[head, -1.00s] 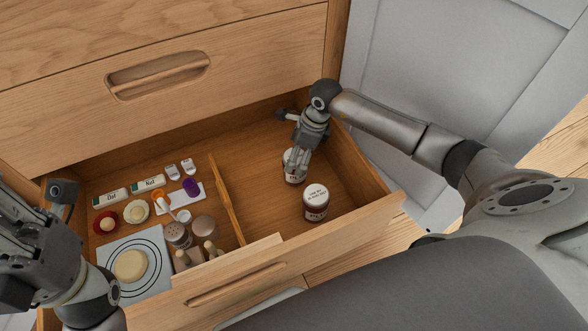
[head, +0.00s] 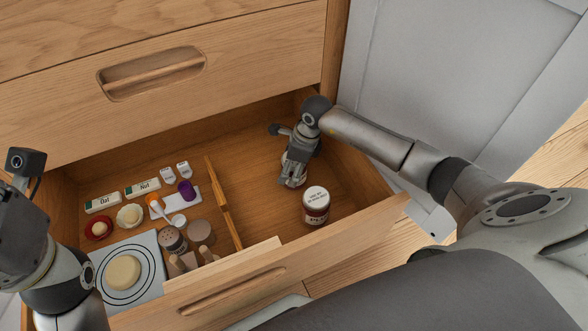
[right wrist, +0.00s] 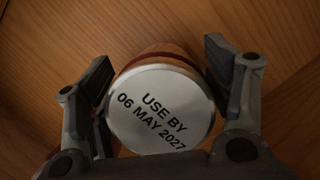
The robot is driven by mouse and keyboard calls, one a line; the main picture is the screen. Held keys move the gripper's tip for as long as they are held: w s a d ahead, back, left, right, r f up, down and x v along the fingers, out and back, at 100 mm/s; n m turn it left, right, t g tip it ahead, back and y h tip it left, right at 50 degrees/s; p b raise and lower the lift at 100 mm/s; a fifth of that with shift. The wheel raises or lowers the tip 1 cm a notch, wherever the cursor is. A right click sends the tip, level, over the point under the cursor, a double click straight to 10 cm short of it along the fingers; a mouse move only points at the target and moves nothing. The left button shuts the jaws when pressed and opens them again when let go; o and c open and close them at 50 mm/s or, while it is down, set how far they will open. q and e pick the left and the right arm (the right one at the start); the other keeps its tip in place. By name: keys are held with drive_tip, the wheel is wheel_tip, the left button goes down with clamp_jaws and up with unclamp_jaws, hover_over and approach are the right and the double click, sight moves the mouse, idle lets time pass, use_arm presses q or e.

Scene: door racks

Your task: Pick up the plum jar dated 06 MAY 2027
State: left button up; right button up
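The jar dated "USE BY 06 MAY 2027" (right wrist: 160,112) has a white lid and a reddish-brown body. It fills the middle of the right wrist view. My right gripper (head: 292,182) points down into the drawer's right compartment and hides most of this jar in the head view. Its fingers stand open on both sides of the jar, close to its walls, with narrow gaps. My left gripper (head: 22,225) is at the left edge, partly cut off.
The open wooden drawer (head: 352,217) has a divider (head: 222,205). The back of the right compartment is clear.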

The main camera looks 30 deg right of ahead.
drive_tip(key=c, duration=0.9)
drive_tip(key=shift+r, duration=0.15)
